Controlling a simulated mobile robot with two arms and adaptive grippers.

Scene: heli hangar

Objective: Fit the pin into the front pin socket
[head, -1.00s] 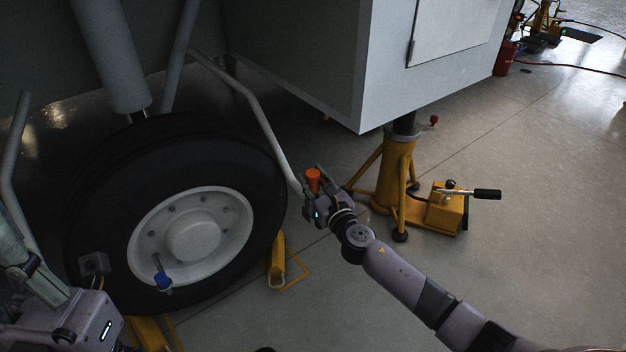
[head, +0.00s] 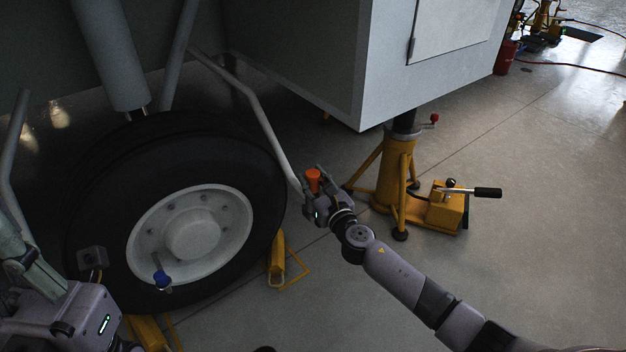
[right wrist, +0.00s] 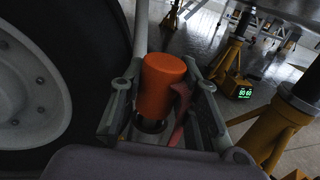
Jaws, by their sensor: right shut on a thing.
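The pin (head: 313,180) has an orange cylindrical head and stands roughly upright in my right gripper (head: 317,190). In the right wrist view the pin (right wrist: 160,85) sits between the two fingers of the right gripper (right wrist: 160,100), which are shut on it. A red strap hangs at its right side, and a pale metal ring shows below the head. The gripper is beside the lower end of a grey strut (head: 272,130). The front pin socket cannot be made out clearly. My left gripper (head: 112,338) is at the lower left; its fingers are hidden or cut off.
A large black wheel (head: 268,185) stands left of the right gripper, with a blue-topped item (head: 161,279) in front of its rim. A yellow jack (head: 394,175) stands close on the right, under a grey body. Yellow chocks (head: 277,262) sit by the tyre.

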